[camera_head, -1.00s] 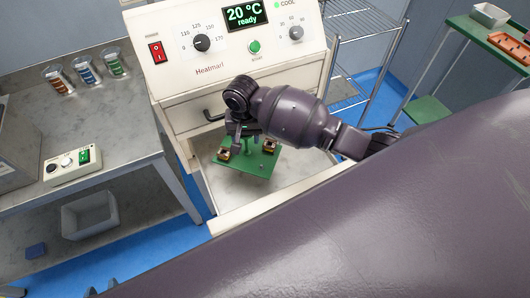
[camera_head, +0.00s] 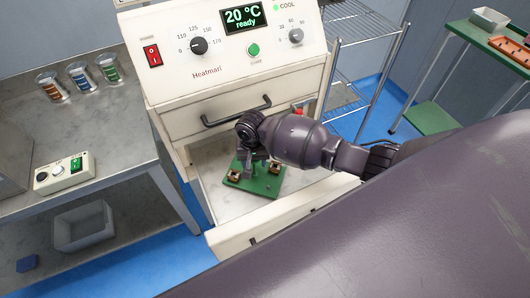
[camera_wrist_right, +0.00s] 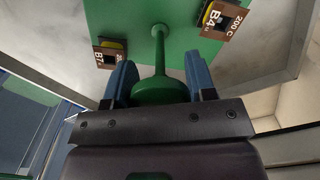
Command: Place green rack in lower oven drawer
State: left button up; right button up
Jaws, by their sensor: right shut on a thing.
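The green rack (camera_head: 266,184) is a flat plate in or just above the open lower drawer (camera_head: 285,215) of the oven (camera_head: 240,90). I cannot tell whether it touches the drawer floor. My right gripper (camera_head: 246,166) is over the rack. In the right wrist view, the fingers of this gripper (camera_wrist_right: 161,85) are shut around the rack's upright green handle (camera_wrist_right: 160,91). Small coil pieces with brown labels sit on the rack (camera_wrist_right: 160,25), one at the left (camera_wrist_right: 108,53) and one at the upper right (camera_wrist_right: 222,18). My left gripper is not in view.
The upper drawer's dark handle (camera_head: 236,111) is just above my right wrist. A steel table (camera_head: 85,135) with several beakers and a control box (camera_head: 64,173) stands at the left. A wire shelf (camera_head: 365,60) is at the right, with a green table (camera_head: 465,30) beyond.

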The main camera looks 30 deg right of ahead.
jog(key=shift+w+d+b, duration=0.1)
jog(key=shift+w+d, duration=0.2)
jog(key=shift+d, duration=0.55)
jog(key=shift+w+d+b, duration=0.1)
jog(key=shift+w+d, duration=0.2)
jog(key=shift+d, duration=0.6)
jog(key=shift+w+d+b, duration=0.1)
jog(key=shift+w+d, duration=0.2)
jog(key=shift+d, duration=0.55)
jog(key=shift+a+f, duration=0.1)
jog(key=shift+f, duration=0.5)
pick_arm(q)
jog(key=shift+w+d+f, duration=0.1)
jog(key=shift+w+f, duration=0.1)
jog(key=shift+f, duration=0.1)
pick_arm(e)
jog(key=shift+s, duration=0.1)
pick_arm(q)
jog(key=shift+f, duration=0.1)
pick_arm(e)
jog(key=o, duration=1.4)
jog(key=shift+f, duration=0.1)
jog(key=shift+c, duration=0.2)
